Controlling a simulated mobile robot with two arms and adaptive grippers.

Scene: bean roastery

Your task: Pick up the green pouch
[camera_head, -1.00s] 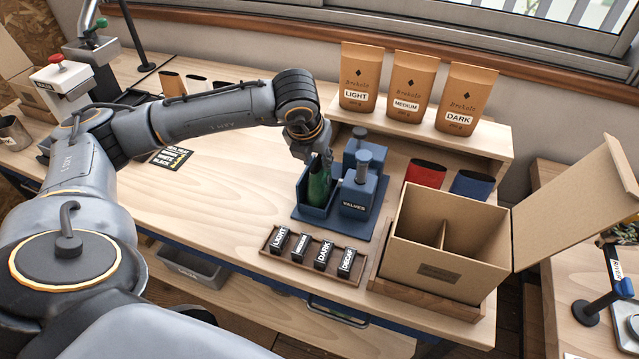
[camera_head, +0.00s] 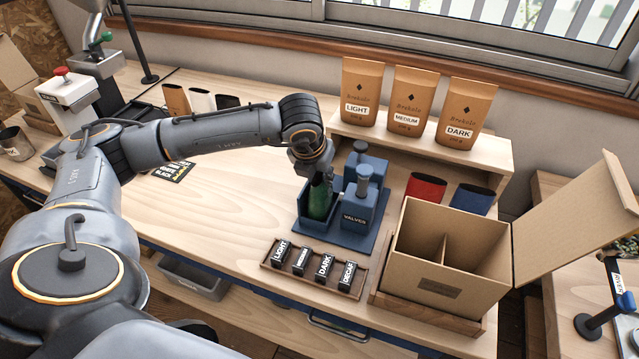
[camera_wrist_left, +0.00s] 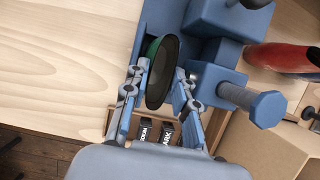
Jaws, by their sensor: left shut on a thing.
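The green pouch (camera_head: 319,201) stands upright in the open blue bin of the valve station (camera_head: 356,212), with its dark mouth facing up. My left gripper (camera_head: 318,178) reaches down from above and is shut on the pouch near its top. In the left wrist view the pouch (camera_wrist_left: 154,62) sits between the two fingers (camera_wrist_left: 160,80), its green rim and dark inside showing. The lower part of the pouch is hidden by the bin wall. My right gripper is not in view.
A rack of label blocks (camera_head: 263,261) lies in front of the station. An open divided carton (camera_head: 434,283) stands to the right, with red (camera_head: 425,187) and blue (camera_head: 472,199) pouches behind it. Brown bags (camera_head: 414,96) stand on a shelf behind.

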